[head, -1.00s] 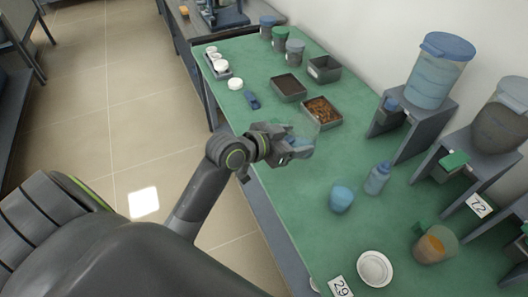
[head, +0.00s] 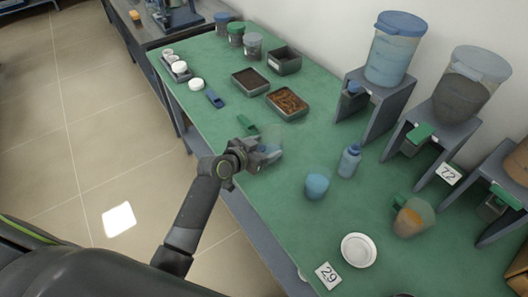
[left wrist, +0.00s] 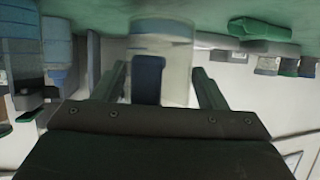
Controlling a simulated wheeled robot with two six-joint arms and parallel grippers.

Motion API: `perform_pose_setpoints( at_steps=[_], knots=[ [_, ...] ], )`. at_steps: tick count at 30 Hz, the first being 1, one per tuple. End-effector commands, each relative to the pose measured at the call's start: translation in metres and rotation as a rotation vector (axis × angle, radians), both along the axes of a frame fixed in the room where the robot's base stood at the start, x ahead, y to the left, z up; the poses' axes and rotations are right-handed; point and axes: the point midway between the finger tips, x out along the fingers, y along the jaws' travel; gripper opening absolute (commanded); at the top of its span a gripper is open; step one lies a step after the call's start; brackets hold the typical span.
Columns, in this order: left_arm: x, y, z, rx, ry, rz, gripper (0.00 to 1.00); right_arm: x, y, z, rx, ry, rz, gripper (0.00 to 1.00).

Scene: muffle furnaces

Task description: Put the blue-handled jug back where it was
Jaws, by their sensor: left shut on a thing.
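The blue-handled jug is a clear, see-through vessel; in the left wrist view its clear body (left wrist: 178,62) is between my fingers, with the dark blue handle (left wrist: 148,78) facing me. My left gripper (head: 262,155) is shut on the handle, over the near left part of the green table. In the head view the jug (head: 276,138) is faint and partly hidden by the gripper. I cannot tell whether its base touches the table. My right gripper is not in view.
A green scoop-like object (head: 247,124) lies just behind the jug. A brown-filled tray (head: 303,114) is farther back. Dispensers line the wall.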

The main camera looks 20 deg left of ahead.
Motion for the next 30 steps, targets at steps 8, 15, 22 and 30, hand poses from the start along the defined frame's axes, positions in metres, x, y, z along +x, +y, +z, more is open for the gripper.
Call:
perform_pose_setpoints(
  at_steps=[8,15,22,30],
  knots=[
    [0.000,0.000,-0.023,-0.001,-0.001,0.000,0.20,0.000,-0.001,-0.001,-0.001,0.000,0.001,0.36],
    [0.000,0.000,-0.025,0.000,-0.001,0.000,0.20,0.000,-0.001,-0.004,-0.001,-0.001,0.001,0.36],
    [0.000,0.000,-0.026,0.000,0.000,0.000,0.87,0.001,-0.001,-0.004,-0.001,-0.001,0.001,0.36],
    [0.000,0.000,-0.025,0.000,0.000,0.000,0.88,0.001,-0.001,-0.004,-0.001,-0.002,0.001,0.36]
  ],
)
